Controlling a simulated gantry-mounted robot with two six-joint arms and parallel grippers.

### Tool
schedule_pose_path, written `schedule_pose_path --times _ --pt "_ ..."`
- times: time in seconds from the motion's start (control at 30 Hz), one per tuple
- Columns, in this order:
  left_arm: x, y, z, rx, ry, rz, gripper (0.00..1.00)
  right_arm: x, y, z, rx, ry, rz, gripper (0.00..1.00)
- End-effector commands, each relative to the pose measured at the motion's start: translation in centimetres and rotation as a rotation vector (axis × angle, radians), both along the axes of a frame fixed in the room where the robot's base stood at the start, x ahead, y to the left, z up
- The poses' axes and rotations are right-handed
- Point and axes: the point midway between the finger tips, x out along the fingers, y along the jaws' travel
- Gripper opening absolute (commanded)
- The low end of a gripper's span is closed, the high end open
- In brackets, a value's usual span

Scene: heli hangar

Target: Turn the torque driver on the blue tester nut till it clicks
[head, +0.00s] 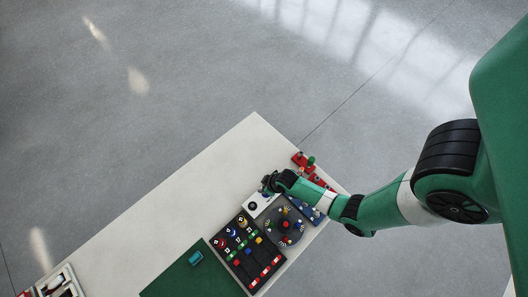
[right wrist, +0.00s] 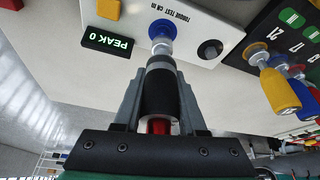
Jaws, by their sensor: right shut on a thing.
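The torque driver (right wrist: 159,92) has a black grip, a red band at its rear and a silver shaft. My right gripper (head: 268,184) is shut on the black grip; the fingers flank it in the right wrist view (right wrist: 160,82). The driver's tip is at the blue nut (right wrist: 162,28) on the white torque tester (right wrist: 211,22); whether it is fully seated I cannot tell. The tester's display (right wrist: 107,41) reads PEAK 0 in green. In the head view the tester (head: 251,208) is partly hidden by my gripper. My left gripper is not in view.
A black panel (right wrist: 312,78) with yellow, blue and red handled pieces lies right of the tester.

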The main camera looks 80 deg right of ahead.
Motion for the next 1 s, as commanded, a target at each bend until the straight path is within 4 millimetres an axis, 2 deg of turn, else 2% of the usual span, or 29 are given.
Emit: schedule_pose_path --times 1.0 --pt "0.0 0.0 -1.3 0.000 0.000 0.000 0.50 0.0 0.0 -1.4 0.000 -0.001 0.000 0.00"
